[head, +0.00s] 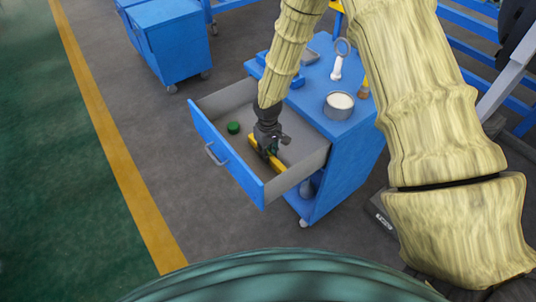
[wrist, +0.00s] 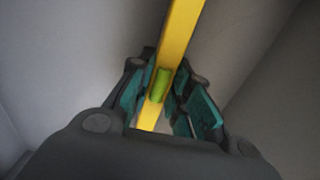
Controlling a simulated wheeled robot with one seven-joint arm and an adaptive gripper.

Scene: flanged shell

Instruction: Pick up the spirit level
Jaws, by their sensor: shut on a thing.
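The spirit level is a yellow bar (head: 277,164) inside the open drawer of the blue cart in the head view. In the wrist view the spirit level (wrist: 182,35) runs between the fingers, with its green vial at the grip. My gripper (head: 267,147) reaches down into the drawer and is shut on the level. In the wrist view the teal finger pads of my gripper (wrist: 163,102) lie on both sides of the bar. My gripper covers part of the level in the head view. I cannot tell whether the level touches the drawer floor.
The drawer (head: 228,161) has walls close around my gripper. A green round thing (head: 233,127) lies in it. Another blue cart (head: 175,45) stands at upper left.

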